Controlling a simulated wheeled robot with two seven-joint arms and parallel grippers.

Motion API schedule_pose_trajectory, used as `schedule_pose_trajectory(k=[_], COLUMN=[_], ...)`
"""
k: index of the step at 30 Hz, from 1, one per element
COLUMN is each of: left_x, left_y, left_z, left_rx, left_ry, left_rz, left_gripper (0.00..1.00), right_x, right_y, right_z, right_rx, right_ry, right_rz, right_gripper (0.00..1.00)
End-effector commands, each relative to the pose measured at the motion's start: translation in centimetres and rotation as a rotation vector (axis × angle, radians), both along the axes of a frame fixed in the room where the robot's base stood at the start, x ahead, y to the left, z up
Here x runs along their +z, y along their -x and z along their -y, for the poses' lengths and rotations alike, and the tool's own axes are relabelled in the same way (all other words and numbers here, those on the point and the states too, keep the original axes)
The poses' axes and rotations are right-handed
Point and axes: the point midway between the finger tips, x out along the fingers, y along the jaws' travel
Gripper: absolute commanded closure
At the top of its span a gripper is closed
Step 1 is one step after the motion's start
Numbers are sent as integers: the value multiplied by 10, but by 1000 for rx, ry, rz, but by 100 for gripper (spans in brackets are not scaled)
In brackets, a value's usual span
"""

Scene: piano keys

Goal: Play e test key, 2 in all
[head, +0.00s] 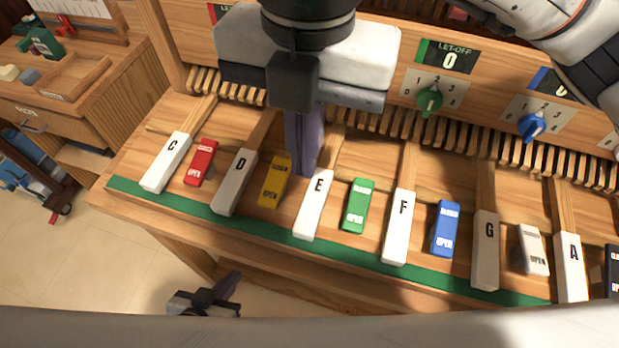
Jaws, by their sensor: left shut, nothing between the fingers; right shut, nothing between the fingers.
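The E key (311,219) is a white key with a black letter, in the middle of the row in the head view. My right gripper (303,172) comes down from the top, shut and empty, with its purple fingers pointing down at the far end of the E key. They overlap its upper left edge in the picture; I cannot tell if they touch it. My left gripper (229,284) is low at the bottom, in front of the bench, shut and empty, away from the keys.
Red (201,162), yellow (274,182), green (356,206) and blue (445,229) blocks sit between keys. Keys D (235,182) and F (398,228) flank E. A green dial (430,100) stands below a LET-OFF display (449,58) reading 0. A blue dial (532,126) is further right.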

Motion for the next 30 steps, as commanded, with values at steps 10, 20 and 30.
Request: schedule_pose_trajectory(k=[10, 20, 30], left_x=[-2, 0, 5], left_y=[3, 3, 3], left_z=[0, 0, 0], left_rx=[0, -1, -1], left_ry=[-1, 0, 0], left_rz=[-6, -8, -7], left_gripper=[100, 100, 100], right_x=[3, -27, -99], right_y=[-7, -5, -5], right_z=[6, 6, 6], right_rx=[-27, -25, -25], right_ry=[32, 31, 31], right_rz=[37, 31, 31], right_gripper=[100, 100, 100])
